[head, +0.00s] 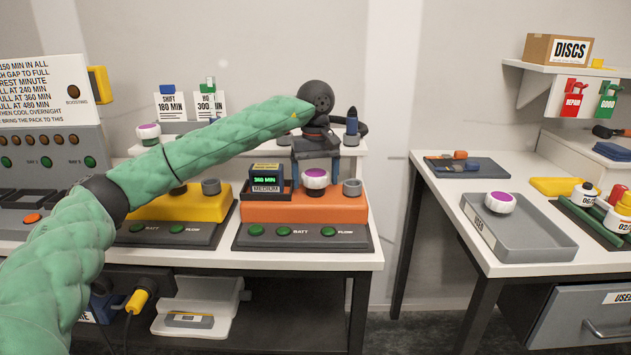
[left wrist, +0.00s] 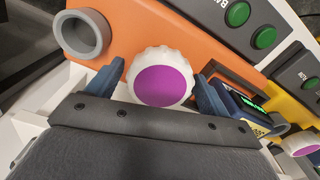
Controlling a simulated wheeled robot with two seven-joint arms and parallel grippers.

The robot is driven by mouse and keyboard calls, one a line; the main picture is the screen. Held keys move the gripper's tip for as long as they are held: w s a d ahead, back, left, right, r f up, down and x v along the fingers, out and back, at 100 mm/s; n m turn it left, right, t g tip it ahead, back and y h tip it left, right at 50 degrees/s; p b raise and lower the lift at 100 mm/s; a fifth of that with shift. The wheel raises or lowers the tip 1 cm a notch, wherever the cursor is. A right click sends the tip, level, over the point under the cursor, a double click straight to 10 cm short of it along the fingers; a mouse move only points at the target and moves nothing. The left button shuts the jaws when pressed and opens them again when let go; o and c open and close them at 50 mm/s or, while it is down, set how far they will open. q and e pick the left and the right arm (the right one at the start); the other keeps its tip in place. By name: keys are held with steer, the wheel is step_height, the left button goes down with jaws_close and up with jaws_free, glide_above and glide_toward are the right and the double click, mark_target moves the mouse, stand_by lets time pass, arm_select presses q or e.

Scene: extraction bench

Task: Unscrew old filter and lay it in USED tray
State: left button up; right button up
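A white knobbed filter with a purple top (head: 316,180) sits on the orange unit (head: 345,210). It also shows in the left wrist view (left wrist: 162,80). My left gripper (head: 316,167) points down just above it. In the left wrist view its two blue fingers (left wrist: 162,88) are apart, one on each side of the filter, with gaps visible; I see no firm contact. The grey USED tray (head: 535,243) stands on the right table. A similar purple-topped filter (head: 501,202) lies in it. My right gripper is not in view.
A display box reading 360 MIN (head: 266,180) and a grey ring (head: 352,187) flank the filter closely. A yellow unit (head: 190,205) stands to the left. Another purple-topped filter (head: 149,131) is on the back shelf. A floor gap separates the two tables.

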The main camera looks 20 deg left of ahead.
arm_select(q)
steer(key=c, duration=0.8)
steer(key=n, duration=1.2)
steer(key=shift+n+p, duration=0.3)
steer(key=shift+p, duration=0.05)
steer(key=n, duration=0.7)
steer(key=shift+r+n+p, duration=0.1)
steer(key=shift+n+p, duration=0.3)
steer(key=n, duration=0.3)
steer(key=shift+n, duration=0.4)
steer(key=n, duration=0.3)
steer(key=shift+p, duration=0.4)
